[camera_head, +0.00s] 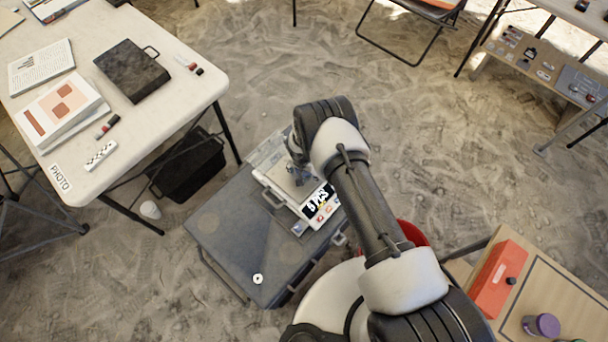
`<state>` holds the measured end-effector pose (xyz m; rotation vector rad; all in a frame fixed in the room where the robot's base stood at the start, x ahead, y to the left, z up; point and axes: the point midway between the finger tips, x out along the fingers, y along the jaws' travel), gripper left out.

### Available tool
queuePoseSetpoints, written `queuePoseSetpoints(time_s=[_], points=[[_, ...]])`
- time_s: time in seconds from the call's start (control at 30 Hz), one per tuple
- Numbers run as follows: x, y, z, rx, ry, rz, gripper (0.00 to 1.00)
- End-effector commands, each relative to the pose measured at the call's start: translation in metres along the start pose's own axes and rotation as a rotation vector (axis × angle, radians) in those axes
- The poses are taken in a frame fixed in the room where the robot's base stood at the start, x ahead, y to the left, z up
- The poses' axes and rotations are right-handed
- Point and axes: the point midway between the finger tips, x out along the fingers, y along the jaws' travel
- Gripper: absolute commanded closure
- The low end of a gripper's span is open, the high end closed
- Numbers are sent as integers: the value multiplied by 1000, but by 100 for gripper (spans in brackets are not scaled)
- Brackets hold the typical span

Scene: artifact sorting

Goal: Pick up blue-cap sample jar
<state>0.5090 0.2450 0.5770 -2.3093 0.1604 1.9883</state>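I cannot make out a blue-cap sample jar in this view. A purple-capped jar (541,325) stands on the wooden-topped table at the bottom right, and a green cap (577,340) is cut off by the bottom edge. My arm reaches up and bends down over a white digital scale (283,193) on a grey case. My gripper (301,174) is small and dark over the scale's plate, partly hidden by my wrist. Its fingers are too small to tell whether they are open or hold anything.
The grey case (232,232) stands on sandy ground. A white table (185,95) with books and a dark box is at the left, with a black crate (190,165) beneath. An orange box (492,277) sits on the wooden table (556,284). A red bucket (412,233) is partly behind my arm.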

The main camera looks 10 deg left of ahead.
Motion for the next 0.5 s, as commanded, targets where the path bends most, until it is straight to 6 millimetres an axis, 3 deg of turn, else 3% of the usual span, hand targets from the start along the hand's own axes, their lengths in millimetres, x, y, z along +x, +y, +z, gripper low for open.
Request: queuePoseSetpoints(time_s=[0.1, 0.33, 0.5], points=[[10, 0, 0, 0, 1, -1, 32], [10, 0, 0, 0, 1, -1, 32], [10, 0, 0, 0, 1, 0, 43]])
